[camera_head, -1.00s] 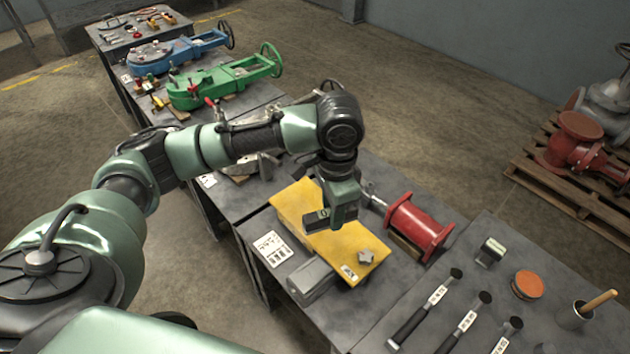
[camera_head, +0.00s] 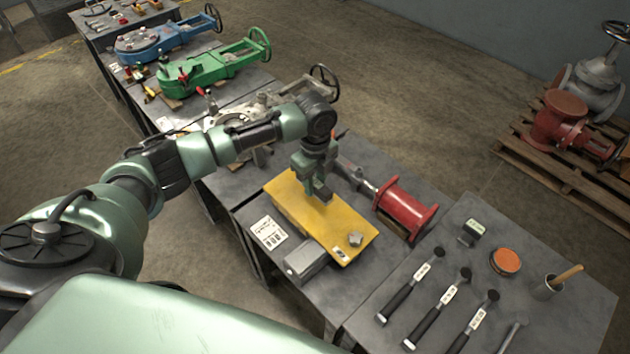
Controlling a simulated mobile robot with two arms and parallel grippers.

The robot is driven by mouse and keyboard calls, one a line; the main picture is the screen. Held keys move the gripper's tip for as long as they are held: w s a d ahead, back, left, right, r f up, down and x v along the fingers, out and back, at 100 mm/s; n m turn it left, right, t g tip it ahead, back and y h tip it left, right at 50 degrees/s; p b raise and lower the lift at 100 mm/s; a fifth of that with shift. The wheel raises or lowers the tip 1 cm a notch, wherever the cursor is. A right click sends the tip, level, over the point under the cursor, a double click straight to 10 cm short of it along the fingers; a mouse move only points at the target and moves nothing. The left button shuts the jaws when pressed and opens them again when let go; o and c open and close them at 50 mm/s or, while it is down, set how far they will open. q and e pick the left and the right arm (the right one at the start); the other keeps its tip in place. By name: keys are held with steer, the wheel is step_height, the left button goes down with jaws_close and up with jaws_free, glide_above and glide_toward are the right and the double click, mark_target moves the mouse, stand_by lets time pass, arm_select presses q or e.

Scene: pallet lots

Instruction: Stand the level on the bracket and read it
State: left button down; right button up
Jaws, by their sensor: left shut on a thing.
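The yellow bracket (camera_head: 296,214) lies as a long flat plate on the middle table. My left gripper (camera_head: 319,194) points down over the middle of its far half. It is shut on a small dark boxy thing, which seems to be the level; the fingers hide most of it and its display cannot be read in this view. I cannot tell whether its underside touches the plate. My right gripper is not in view.
A grey block (camera_head: 306,261) and a printed card (camera_head: 268,233) lie by the bracket's near side. A red flanged part (camera_head: 405,207) is at its right.

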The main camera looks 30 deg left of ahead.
mark_target(315, 205)
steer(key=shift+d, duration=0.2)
